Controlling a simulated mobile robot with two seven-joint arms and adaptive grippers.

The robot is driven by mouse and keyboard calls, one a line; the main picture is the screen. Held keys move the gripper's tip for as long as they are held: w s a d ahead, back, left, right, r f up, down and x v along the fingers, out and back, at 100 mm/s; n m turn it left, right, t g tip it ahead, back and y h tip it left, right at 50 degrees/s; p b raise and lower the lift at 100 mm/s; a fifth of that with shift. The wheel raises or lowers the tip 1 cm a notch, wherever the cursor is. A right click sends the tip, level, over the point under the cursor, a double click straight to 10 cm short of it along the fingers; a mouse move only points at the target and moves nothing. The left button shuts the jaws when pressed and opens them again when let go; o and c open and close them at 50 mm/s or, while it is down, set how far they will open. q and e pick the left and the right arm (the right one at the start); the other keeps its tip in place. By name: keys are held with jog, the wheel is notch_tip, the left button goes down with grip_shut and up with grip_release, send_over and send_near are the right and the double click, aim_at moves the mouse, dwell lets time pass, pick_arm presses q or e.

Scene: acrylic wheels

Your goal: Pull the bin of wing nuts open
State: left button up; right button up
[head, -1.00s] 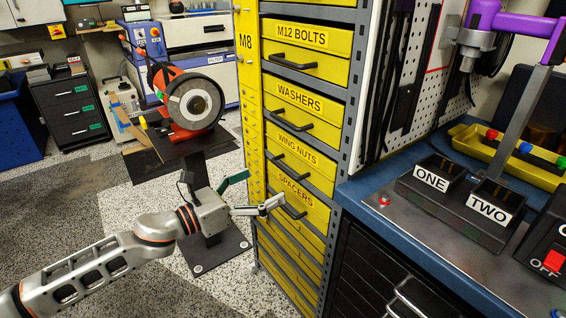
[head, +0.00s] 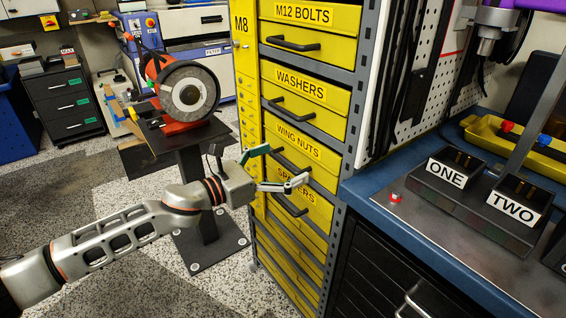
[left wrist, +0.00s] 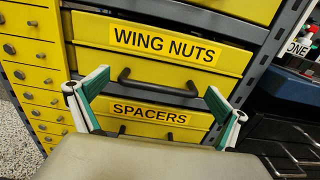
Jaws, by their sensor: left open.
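The yellow bin labelled WING NUTS (head: 318,152) sits in the grey-framed cabinet between the WASHERS and SPACERS bins. It looks closed. Its dark bar handle (left wrist: 158,83) is in the middle of the left wrist view. My left gripper (head: 285,166) is open and empty in front of the cabinet, near the WING NUTS handle and the SPACERS label. In the left wrist view its two green-lined fingers (left wrist: 155,98) stand wide apart on either side of the handle's lower area, and I see no contact. My right gripper is not in view.
The SPACERS bin (left wrist: 150,112) is just below and the WASHERS bin (head: 305,100) just above. A blue-topped bench (head: 370,205) stands close on the right. A grinder (head: 185,90) on a black pedestal stands to the left.

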pick_arm(q)
jog(key=c, duration=1.6)
jog(key=shift+o, duration=0.2)
jog(key=shift+s+a+r, duration=0.1)
jog(key=shift+s+a, duration=0.15)
jog(key=shift+a, duration=0.1)
jog(key=p+v, duration=0.2)
jog(key=v, duration=1.7)
jog(key=shift+s+a+p, duration=0.15)
jog(key=shift+a+p, duration=0.05)
jog(key=shift+p, duration=0.1)
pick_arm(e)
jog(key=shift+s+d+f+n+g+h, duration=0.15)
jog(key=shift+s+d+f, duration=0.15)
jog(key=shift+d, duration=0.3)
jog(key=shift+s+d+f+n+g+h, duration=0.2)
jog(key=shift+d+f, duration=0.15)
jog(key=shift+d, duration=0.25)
pick_arm(q)
jog(key=o, duration=1.6)
jog(key=shift+c, duration=0.2)
